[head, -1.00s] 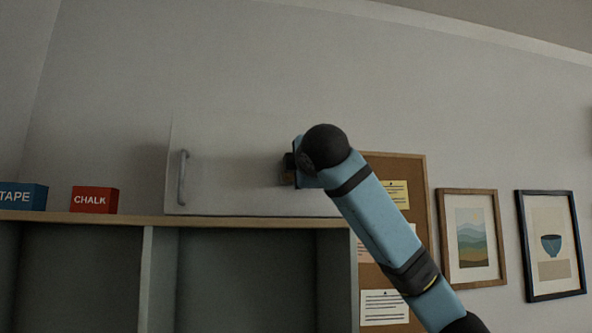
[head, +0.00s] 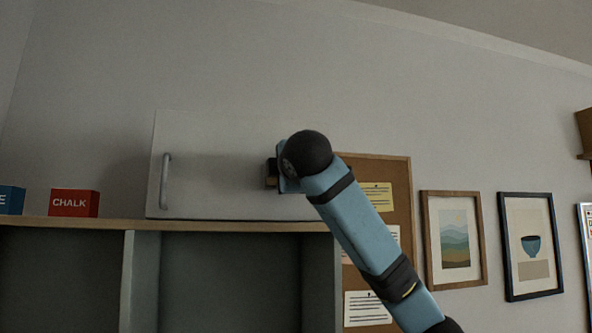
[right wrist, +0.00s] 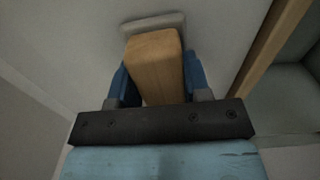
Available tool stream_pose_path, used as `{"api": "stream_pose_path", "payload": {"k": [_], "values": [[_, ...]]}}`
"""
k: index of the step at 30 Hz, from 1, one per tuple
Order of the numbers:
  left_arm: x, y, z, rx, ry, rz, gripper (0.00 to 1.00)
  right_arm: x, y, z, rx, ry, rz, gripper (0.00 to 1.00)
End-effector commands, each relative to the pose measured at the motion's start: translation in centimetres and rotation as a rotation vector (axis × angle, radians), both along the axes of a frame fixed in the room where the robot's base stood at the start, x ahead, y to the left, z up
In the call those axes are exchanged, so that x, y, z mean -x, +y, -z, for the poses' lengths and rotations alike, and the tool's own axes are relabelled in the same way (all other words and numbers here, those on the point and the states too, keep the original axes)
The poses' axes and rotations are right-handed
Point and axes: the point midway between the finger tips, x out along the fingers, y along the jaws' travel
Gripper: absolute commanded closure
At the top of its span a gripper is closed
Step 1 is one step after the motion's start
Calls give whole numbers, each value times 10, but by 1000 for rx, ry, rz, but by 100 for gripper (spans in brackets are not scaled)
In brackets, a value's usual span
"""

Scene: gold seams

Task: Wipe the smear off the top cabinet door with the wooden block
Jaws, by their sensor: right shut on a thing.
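The top cabinet door (head: 215,150) is a pale panel with a grey bar handle (head: 165,181) near its left edge. No smear can be made out on the part I see; my right arm covers the door's right part. My right gripper (head: 272,174) is in front of the door's right half. In the right wrist view, the right gripper (right wrist: 160,82) is shut on the wooden block (right wrist: 154,58). A light grey pad (right wrist: 153,23) shows at the block's far end, at or very near the pale surface; contact cannot be told. My left gripper is not in view.
A wood-edged shelf top (head: 100,224) runs below the door, with open compartments under it. A red CHALK box (head: 74,202) and a blue box (head: 10,200) stand left of the door. A cork board (head: 392,180) and framed pictures (head: 455,240) hang to the right.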

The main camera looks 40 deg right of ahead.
Motion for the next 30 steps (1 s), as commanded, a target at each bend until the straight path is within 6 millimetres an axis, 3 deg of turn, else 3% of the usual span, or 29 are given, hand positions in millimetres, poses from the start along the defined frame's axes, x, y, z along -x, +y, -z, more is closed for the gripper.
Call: {"api": "stream_pose_path", "payload": {"k": [30], "values": [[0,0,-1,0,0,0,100,-33,53,0,1,1,-2,86]]}}
